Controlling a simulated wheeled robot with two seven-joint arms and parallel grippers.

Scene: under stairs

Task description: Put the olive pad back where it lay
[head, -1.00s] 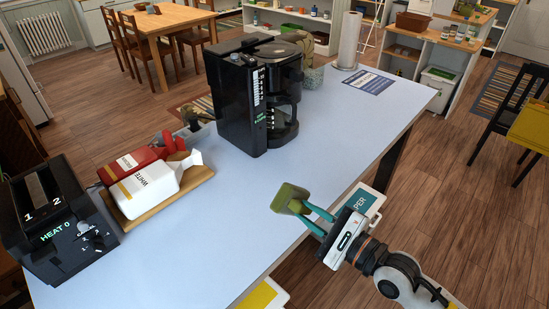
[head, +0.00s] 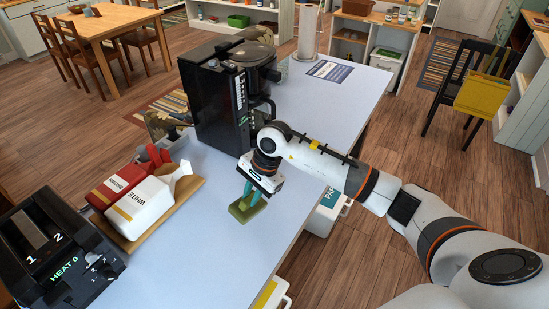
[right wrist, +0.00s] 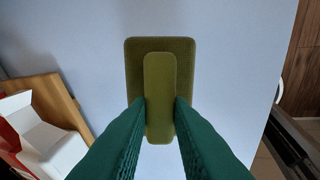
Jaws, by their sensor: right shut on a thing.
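The olive pad (head: 246,211) is a flat olive rectangle with a raised grip bar on top. My right gripper (head: 250,197) is shut on that bar, pointing down over the light blue tabletop (head: 205,260). In the right wrist view the pad (right wrist: 160,52) shows from above, with the green fingers of my right gripper (right wrist: 160,118) on both sides of its bar. The pad is low over the tabletop or on it; I cannot tell whether it touches. My left gripper is not in view.
A wooden board (head: 190,196) with red and white bread bags (head: 140,204) lies left of the pad. A black coffee maker (head: 222,110) stands behind it. A black toaster (head: 60,250) is at the near left. The table's right edge is close to the pad.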

